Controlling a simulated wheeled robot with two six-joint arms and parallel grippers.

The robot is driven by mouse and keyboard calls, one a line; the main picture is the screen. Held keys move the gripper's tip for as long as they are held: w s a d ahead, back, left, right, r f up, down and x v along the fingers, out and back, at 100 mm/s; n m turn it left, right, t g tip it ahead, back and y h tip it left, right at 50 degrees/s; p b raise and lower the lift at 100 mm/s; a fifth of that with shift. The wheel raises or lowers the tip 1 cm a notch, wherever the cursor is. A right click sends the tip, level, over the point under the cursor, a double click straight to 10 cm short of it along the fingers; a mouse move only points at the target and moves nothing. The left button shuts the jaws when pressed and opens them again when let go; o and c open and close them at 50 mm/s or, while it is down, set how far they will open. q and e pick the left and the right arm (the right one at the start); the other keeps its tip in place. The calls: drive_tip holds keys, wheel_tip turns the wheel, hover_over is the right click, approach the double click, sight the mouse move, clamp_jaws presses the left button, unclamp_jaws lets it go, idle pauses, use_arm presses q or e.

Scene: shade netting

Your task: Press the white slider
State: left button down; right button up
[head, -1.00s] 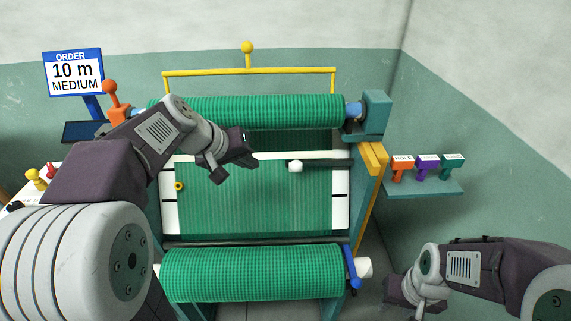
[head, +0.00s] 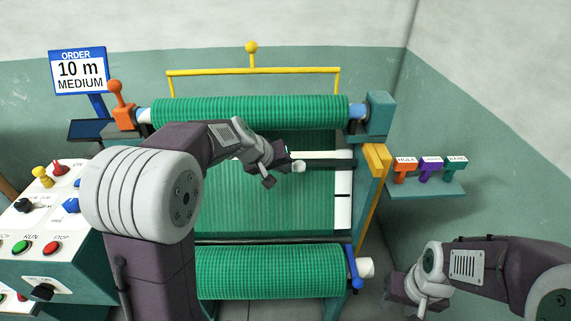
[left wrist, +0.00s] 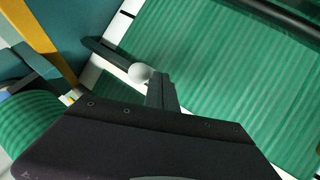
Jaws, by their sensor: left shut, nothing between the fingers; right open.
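The white slider (head: 299,166) is a small white knob at the left end of a dark bar across the green netting frame. It also shows in the left wrist view (left wrist: 140,73), close by the fingertips. My left gripper (head: 287,161) is shut and empty, just left of the knob. The tips look very near it; I cannot tell whether they touch. The gripper hides part of the netting behind it. My right gripper (head: 402,296) is open and empty at the lower right, away from the frame.
Green net rolls lie above (head: 250,111) and below (head: 270,272) the flat netting. A control box (head: 40,262) with knobs and buttons stands at the left. A shelf (head: 428,190) with three coloured handled tools is on the right wall. A yellow rail (head: 205,72) spans the top.

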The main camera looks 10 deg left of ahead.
use_arm(q)
drive_tip(key=shift+w+d, duration=0.15)
drive_tip(key=shift+d, duration=0.05)
drive_tip(key=w+d+p, duration=0.3)
drive_tip(key=d+p, duration=0.4)
drive_tip(key=d, duration=0.5)
drive_tip(key=shift+w, duration=0.15)
